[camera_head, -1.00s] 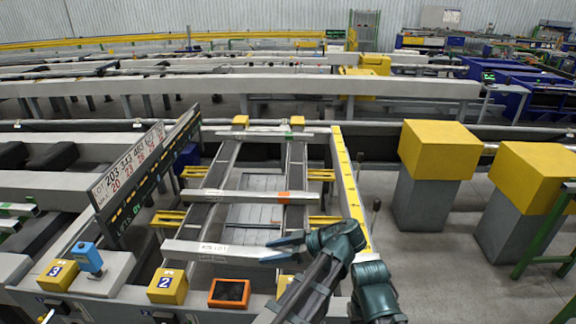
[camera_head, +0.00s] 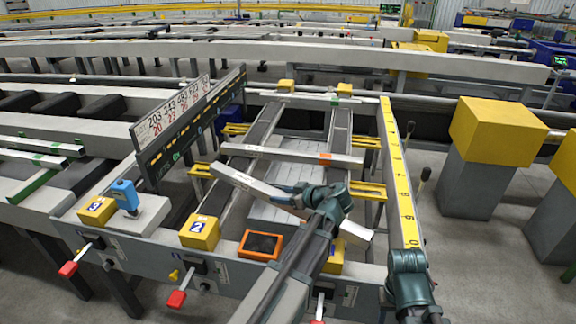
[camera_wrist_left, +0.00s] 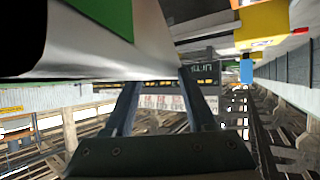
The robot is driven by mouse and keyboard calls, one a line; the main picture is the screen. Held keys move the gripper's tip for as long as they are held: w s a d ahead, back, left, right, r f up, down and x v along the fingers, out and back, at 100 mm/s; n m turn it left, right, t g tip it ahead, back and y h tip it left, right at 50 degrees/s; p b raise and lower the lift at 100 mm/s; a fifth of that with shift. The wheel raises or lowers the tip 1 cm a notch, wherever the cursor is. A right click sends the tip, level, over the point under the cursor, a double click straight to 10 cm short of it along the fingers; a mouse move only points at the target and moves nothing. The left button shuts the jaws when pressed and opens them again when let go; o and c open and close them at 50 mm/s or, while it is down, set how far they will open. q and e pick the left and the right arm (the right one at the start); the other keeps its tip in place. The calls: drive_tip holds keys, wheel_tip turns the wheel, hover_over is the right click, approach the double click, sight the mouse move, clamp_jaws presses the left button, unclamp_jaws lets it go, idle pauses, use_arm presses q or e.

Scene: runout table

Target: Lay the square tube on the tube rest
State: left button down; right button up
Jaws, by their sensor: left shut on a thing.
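The square tube (camera_head: 245,184) is a long pale grey bar with a small label near its left end. It lies slantwise over the front of the two roller rails, its left end farther back than its right. My left gripper (camera_head: 285,193) is shut on it near its middle and hides part of it. In the left wrist view the tube (camera_wrist_left: 110,50) fills the upper left, with a green patch on it, at the tips of the fingers (camera_wrist_left: 158,95). At the left, bars with green marks (camera_head: 40,152) stand side by side; whether these are the tube rest I cannot tell.
Another bar with an orange mark (camera_head: 290,154) lies across the rails behind. A tilted number board (camera_head: 185,120) rises at the left of the rails. A yellow ruler (camera_head: 400,165) borders the right. A blue device (camera_head: 126,194) and yellow block (camera_head: 199,232) stand in front.

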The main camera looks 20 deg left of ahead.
use_arm(q)
drive_tip(key=w+a+f+b, duration=0.2)
drive_tip(key=w+a, duration=0.1)
drive_tip(key=w, duration=0.3)
drive_tip(key=w+a+f+b, duration=0.2)
drive_tip(key=w+a+f, duration=0.1)
drive_tip(key=w, duration=0.4)
drive_tip(key=shift+a+b, duration=0.4)
drive_tip(key=shift+r, duration=0.1)
drive_tip(key=c, duration=0.7)
unclamp_jaws()
drive_tip(key=shift+f, duration=0.2)
drive_tip(key=o, duration=0.5)
